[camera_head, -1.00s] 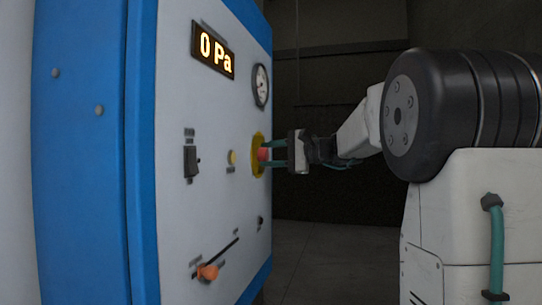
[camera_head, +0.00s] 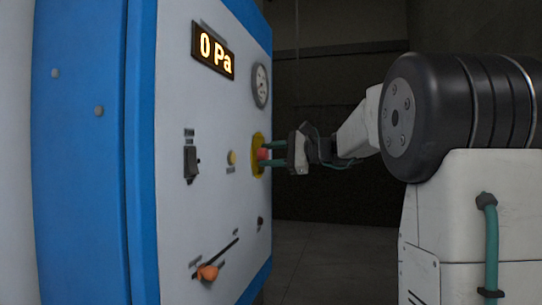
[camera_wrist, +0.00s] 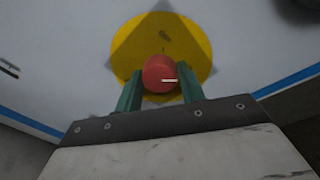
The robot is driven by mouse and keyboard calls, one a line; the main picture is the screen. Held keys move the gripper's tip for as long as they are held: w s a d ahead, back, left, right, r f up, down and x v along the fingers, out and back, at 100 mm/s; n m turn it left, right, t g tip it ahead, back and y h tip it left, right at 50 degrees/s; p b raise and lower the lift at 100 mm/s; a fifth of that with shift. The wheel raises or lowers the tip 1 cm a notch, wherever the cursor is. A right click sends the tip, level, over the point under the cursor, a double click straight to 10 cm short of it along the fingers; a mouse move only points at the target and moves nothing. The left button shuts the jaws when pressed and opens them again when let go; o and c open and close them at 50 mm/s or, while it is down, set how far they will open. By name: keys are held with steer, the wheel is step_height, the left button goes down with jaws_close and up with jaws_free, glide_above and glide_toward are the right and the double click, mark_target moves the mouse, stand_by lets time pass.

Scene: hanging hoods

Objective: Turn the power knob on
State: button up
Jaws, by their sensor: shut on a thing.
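The red power knob (camera_head: 263,154) sits on a round yellow plate (camera_head: 257,168) on the panel's right side. In the wrist view the knob (camera_wrist: 159,73) is a red disc with a short white mark, which lies roughly level in the picture, right of its middle. My gripper (camera_head: 270,153) reaches in from the right. Its two green fingers (camera_wrist: 160,92) are shut on the knob, one on each side of it. The yellow plate (camera_wrist: 133,60) shows behind the fingers.
The panel (camera_head: 215,115) has blue edges. Its display (camera_head: 213,50) reads 0 Pa. A round gauge (camera_head: 261,86), a black switch (camera_head: 191,162), a yellow button (camera_head: 232,157) and an orange-handled lever (camera_head: 207,272) are also on it. Dark floor lies open to the right.

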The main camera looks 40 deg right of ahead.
steer(key=o, duration=1)
steer(key=v, duration=0.7)
steer(key=shift+s+d, duration=0.25)
steer(key=s+a+f+n+g+h, duration=0.2)
steer(key=s+a+f+g, duration=0.25)
steer(key=f, duration=0.45)
steer(key=s+a+f+n+g+h, duration=0.1)
steer(key=s+a+f+n+g, duration=0.15)
steer(key=a+f, duration=0.45)
steer(key=s+a+f+n+g+h, duration=0.1)
steer(key=s+a+f+n+h, duration=0.1)
steer(key=s+a+f+n, duration=0.2)
steer(key=s+a+f+n+g+h, duration=0.2)
steer(key=s+a+f+n, duration=0.2)
steer(key=s, duration=0.6)
steer(key=s+a+f+n+g+h, duration=0.2)
steer(key=s+a+f+n+h, duration=0.1)
steer(key=s+f, duration=0.4)
steer(key=shift+s+a+n, duration=0.45)
steer(key=shift+s+a, duration=0.05)
steer(key=shift+a, duration=0.05)
